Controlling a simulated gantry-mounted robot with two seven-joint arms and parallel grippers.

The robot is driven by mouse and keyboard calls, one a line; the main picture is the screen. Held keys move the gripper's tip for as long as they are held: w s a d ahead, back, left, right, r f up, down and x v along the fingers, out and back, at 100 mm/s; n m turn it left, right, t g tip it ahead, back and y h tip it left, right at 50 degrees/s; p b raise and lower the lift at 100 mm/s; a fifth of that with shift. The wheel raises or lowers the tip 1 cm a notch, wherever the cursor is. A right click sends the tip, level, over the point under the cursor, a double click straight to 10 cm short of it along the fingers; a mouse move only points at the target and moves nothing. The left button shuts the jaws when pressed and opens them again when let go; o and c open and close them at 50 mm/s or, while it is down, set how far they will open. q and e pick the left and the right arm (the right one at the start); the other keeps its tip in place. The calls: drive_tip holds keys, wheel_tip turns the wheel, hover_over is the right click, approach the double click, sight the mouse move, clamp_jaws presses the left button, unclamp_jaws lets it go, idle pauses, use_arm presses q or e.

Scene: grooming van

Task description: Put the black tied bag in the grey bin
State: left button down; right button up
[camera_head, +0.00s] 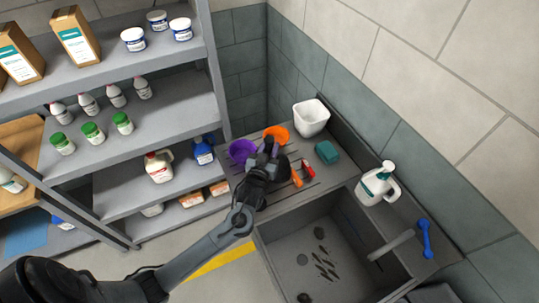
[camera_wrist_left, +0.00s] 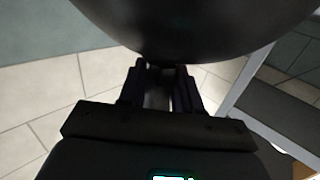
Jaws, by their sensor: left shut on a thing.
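My left gripper (camera_head: 268,152) is over the ribbed drainboard beside the sink in the head view. In the left wrist view its two fingers (camera_wrist_left: 158,72) are close together at a large, dark, rounded thing, the black tied bag (camera_wrist_left: 190,25), which fills the top of that view. The gripper is shut on the bag. In the head view the bag (camera_head: 280,166) is a dark shape mostly hidden behind the gripper and wrist. I cannot make out a grey bin in either view. My right gripper is not in view.
A purple bowl (camera_head: 241,150), an orange bowl (camera_head: 279,132), a white tub (camera_head: 311,118), a teal block (camera_head: 327,152) and a white jug (camera_head: 376,184) stand around the sink (camera_head: 330,235). Grey shelves (camera_head: 190,110) with bottles are at left. A yellow floor stripe (camera_head: 215,263) shows below.

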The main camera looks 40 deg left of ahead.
use_arm(q)
drive_tip(key=shift+f, duration=2.05)
drive_tip(key=shift+f, duration=0.1)
drive_tip(key=c, duration=0.8)
unclamp_jaws()
drive_tip(key=shift+s, duration=0.1)
